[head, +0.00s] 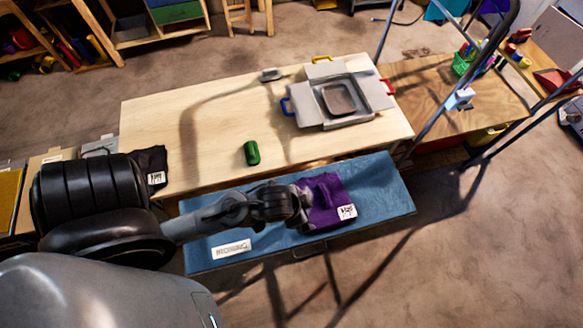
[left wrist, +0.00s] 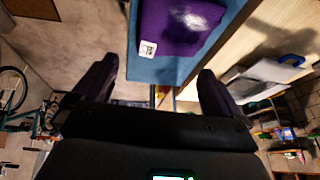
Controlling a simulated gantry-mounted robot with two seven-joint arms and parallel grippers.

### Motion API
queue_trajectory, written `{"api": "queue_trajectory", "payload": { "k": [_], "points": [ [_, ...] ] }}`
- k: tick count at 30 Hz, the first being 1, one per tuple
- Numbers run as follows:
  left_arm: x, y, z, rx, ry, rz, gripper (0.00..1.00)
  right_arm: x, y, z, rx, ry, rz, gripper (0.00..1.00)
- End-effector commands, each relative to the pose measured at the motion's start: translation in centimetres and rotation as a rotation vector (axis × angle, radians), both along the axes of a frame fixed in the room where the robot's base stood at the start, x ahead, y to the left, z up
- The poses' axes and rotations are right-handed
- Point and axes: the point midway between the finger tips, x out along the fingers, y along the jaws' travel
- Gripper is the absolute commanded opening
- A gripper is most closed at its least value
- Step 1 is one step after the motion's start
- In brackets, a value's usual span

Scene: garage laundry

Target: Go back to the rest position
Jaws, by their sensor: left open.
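My left gripper (head: 300,205) reaches in from the left, over the blue bench (head: 385,195) in front of the table. In the left wrist view the two dark fingers of this gripper (left wrist: 155,80) are wide apart with nothing between them. A folded purple cloth (head: 326,192) with a white label lies on the blue bench, just right of the gripper in the head view. The cloth also shows beyond the fingers in the left wrist view (left wrist: 180,28). The gripper hides part of the cloth's left side in the head view. My right gripper is not in view.
The wooden table (head: 220,115) holds a green cylinder (head: 251,152), a grey open-flapped box (head: 338,98) and a small grey object (head: 270,74). A black cloth (head: 150,165) lies at its left end. A white label plate (head: 231,249) is on the bench. A metal frame (head: 440,85) stands right.

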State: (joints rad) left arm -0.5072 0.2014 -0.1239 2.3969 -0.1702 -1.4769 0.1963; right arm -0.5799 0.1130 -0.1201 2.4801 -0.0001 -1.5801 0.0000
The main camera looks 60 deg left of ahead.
Motion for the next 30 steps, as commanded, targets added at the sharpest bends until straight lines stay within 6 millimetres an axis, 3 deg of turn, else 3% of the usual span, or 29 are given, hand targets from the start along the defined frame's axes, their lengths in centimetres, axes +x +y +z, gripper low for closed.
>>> {"api": "queue_trajectory", "payload": {
  "k": [3, 6, 17, 20, 30],
  "points": [
    [-2.4, 0.0, 0.9, -0.029, 0.059, 0.024, 0.99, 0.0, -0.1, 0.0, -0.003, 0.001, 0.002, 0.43],
    [-3.3, 0.0, 1.2, -0.039, 0.084, 0.029, 0.99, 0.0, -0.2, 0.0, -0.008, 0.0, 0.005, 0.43],
    [-3.4, 0.0, 1.5, -0.041, 0.088, 0.027, 0.99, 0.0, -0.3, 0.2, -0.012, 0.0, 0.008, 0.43],
    [-3.4, 0.0, 2.4, -0.04, 0.088, 0.027, 0.99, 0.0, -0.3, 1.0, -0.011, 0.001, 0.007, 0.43],
    [-3.4, 0.0, 8.1, -0.041, 0.086, 0.027, 0.99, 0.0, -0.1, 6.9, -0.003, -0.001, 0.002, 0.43]
  ]
}}
